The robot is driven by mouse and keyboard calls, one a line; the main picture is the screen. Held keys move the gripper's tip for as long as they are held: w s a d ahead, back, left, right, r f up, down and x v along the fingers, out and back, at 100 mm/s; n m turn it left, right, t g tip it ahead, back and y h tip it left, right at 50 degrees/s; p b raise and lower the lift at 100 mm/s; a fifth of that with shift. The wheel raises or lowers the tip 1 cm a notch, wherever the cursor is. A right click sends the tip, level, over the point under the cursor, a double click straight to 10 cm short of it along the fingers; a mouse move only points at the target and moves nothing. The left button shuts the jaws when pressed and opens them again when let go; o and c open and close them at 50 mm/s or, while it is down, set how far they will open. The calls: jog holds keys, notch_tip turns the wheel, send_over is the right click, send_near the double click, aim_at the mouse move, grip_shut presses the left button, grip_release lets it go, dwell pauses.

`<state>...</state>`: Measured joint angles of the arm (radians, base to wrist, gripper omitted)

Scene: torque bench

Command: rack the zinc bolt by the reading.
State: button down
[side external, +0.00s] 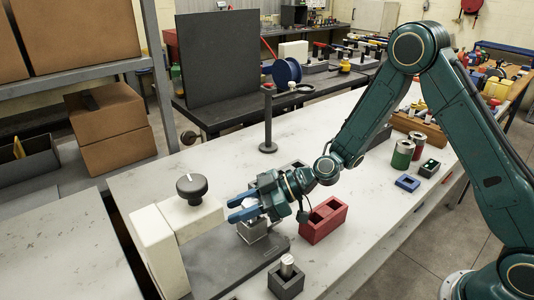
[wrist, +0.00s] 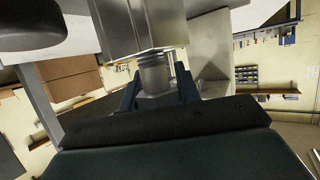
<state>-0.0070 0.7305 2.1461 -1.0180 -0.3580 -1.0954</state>
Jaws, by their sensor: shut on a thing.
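My gripper (side external: 240,207) reaches left over the bench, its blue fingers level above a silver metal block (side external: 252,231) on the grey base plate. In the wrist view my gripper (wrist: 158,80) is shut on a grey, stepped metal cylinder, which looks like the zinc bolt (wrist: 153,72). Its far end meets or lies in front of a pale metal block; I cannot tell which. Another silver bolt (side external: 287,264) stands upright in a dark grey square holder (side external: 286,283) at the front.
A cream fixture (side external: 158,240) with a black knob (side external: 191,188) stands just left of the fingers. A red two-hole block (side external: 323,222) sits close on the right. A blue square ring (side external: 407,182) and a dark box with a green light (side external: 430,168) lie farther right. A post (side external: 268,120) stands behind.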

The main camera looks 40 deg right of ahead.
jog(key=shift+r, duration=0.4)
jog(key=shift+r, duration=0.3)
jog(key=shift+r, duration=0.7)
jog(key=shift+r, duration=0.35)
jog(key=shift+r, duration=0.35)
jog(key=shift+r, duration=0.35)
jog(key=shift+r, duration=0.65)
jog(key=shift+r, duration=0.35)
jog(key=shift+r, duration=0.35)
